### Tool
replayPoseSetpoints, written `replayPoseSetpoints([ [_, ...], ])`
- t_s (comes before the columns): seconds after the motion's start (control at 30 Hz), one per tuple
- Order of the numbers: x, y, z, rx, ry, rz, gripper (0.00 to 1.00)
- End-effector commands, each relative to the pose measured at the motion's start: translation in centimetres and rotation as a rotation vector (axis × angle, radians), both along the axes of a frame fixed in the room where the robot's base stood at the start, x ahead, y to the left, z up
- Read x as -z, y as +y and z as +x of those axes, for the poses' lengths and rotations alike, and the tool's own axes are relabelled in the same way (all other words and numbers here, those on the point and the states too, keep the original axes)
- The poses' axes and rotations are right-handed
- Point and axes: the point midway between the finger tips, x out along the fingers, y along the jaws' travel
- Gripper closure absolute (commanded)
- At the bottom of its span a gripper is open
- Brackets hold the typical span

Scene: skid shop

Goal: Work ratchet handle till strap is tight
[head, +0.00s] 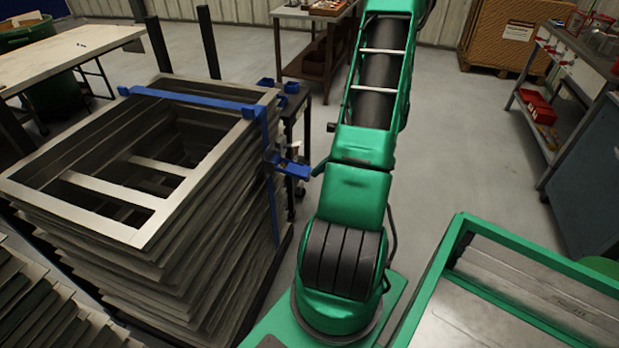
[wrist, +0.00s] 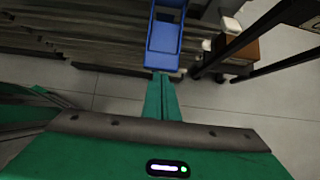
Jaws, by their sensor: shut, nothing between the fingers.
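The blue strap (head: 180,97) runs across the top of a stack of grey metal frames (head: 120,235) and down its right side. The blue ratchet handle (head: 290,168) sticks out from the stack's right side, beside my arm. In the wrist view the blue handle (wrist: 163,40) is straight ahead of my gripper (wrist: 161,74). The green fingers are shut together and empty, with their tips at the handle's near end. I cannot tell whether they touch it. In the head view my arm hides most of the gripper. How taut the strap is cannot be made out.
Dark posts (head: 208,42) stand around the stack. A small dark stand (head: 293,130) is close behind the ratchet. A workbench (head: 580,130) stands at the right. Open floor (head: 470,150) lies between.

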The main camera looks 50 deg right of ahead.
Motion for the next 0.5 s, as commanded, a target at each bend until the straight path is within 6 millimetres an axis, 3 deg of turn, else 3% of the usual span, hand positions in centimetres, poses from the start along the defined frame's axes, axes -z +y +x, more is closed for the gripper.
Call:
replayPoseSetpoints([
  [0.2,-3.2,-1.1,-2.7,0.005,-0.001,-0.003,1.00],
  [0.5,-5.1,-1.5,-4.1,0.003,-0.003,-0.002,1.00],
])
